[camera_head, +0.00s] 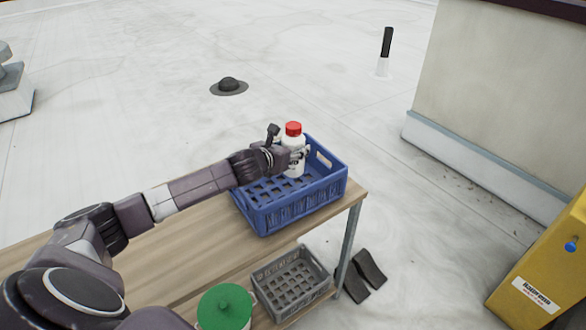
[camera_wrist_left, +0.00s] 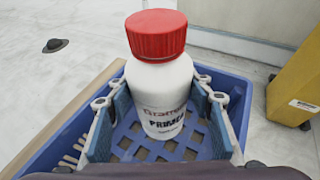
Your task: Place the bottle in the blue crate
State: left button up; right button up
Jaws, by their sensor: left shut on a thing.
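A white bottle (camera_head: 294,143) with a red cap and a "PRIMER" label is upright at the blue crate (camera_head: 268,217). The crate stands on the right end of the wooden table. In the left wrist view the bottle (camera_wrist_left: 160,85) is between the two fingers of my left gripper (camera_wrist_left: 160,118), with the lattice floor of the crate (camera_wrist_left: 50,157) below and around it. My left gripper (camera_head: 287,158) is shut on the bottle, inside the crate's outline. I cannot tell whether the bottle's base touches the crate floor. My right gripper is not in view.
The wooden table (camera_head: 190,250) is clear left of the crate. A grey crate (camera_head: 283,299) and a green-lidded container (camera_head: 225,305) sit lower, at the front. A yellow box (camera_head: 548,265) stands at right. The roof beyond is open.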

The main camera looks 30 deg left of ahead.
aim_at(291, 168)
pick_arm(q)
notch_tip(291, 168, down, 4)
jog(key=shift+r, duration=0.25)
notch_tip(291, 168, down, 4)
jog(key=shift+f, duration=0.1)
jog(key=o, duration=0.8)
jog(key=shift+c, duration=0.2)
jog(key=shift+o, duration=2)
jog(key=shift+s, duration=0.5)
jog(key=b+v, duration=0.1)
jog(key=v, duration=1)
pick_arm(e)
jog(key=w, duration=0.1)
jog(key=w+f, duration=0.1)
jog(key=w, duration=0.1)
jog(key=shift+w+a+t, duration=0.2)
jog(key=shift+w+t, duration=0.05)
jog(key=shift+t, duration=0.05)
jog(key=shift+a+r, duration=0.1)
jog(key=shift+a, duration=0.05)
